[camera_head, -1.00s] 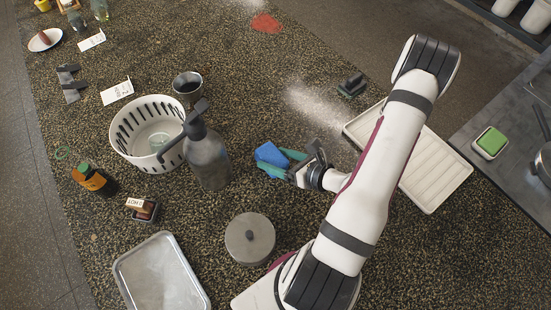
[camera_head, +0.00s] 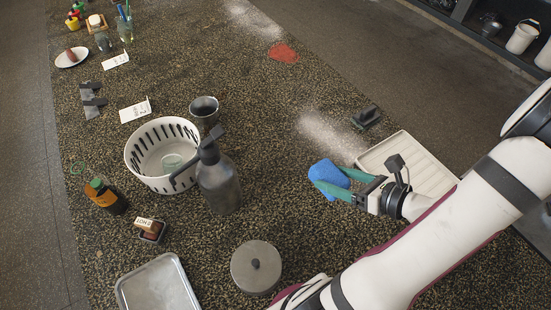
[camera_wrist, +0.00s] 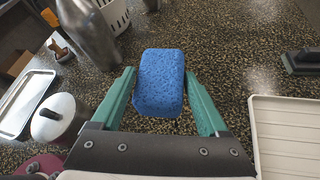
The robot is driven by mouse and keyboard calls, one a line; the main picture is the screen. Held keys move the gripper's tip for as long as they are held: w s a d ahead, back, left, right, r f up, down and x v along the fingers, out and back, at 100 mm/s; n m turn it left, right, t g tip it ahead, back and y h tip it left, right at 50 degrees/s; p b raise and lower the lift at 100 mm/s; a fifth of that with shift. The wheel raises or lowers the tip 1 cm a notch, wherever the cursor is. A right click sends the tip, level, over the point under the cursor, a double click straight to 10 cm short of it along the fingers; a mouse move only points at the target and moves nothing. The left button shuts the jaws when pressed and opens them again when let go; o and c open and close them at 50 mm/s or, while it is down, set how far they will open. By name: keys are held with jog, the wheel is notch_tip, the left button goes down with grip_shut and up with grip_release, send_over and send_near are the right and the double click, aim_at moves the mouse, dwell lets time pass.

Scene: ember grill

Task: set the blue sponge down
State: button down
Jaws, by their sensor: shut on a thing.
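The blue sponge (camera_head: 329,176) is held between the two green fingers of my gripper (camera_head: 324,183), over the speckled counter (camera_head: 285,215). In the wrist view the sponge (camera_wrist: 158,82) sits upright in the middle of my gripper (camera_wrist: 160,76), with a finger along each side. My gripper is shut on it. Speckled counter shows around and beyond the sponge, and I cannot tell how high its underside is.
A dark spray bottle (camera_head: 217,182) stands left of the sponge, in front of a white basket (camera_head: 135,158). A ribbed white tray (camera_head: 415,155) lies to the right. White powder (camera_head: 325,135) is spread behind. A lidded pot (camera_head: 256,267) stands nearer. Bare counter lies between these.

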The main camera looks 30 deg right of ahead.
jog(key=w+h, duration=0.1)
jog(key=w, duration=1.4)
jog(key=w+a+f, duration=0.2)
jog(key=w, duration=0.1)
jog(key=w+a+f, duration=0.2)
jog(key=w, duration=0.1)
jog(key=w+a+f, duration=0.2)
jog(key=w+a, duration=0.1)
jog(key=shift+f, duration=0.1)
notch_tip(320, 180, down, 4)
jog(key=shift+a+f, duration=0.1)
jog(key=shift+f, duration=0.05)
grip_release()
jog(key=v, duration=1.2)
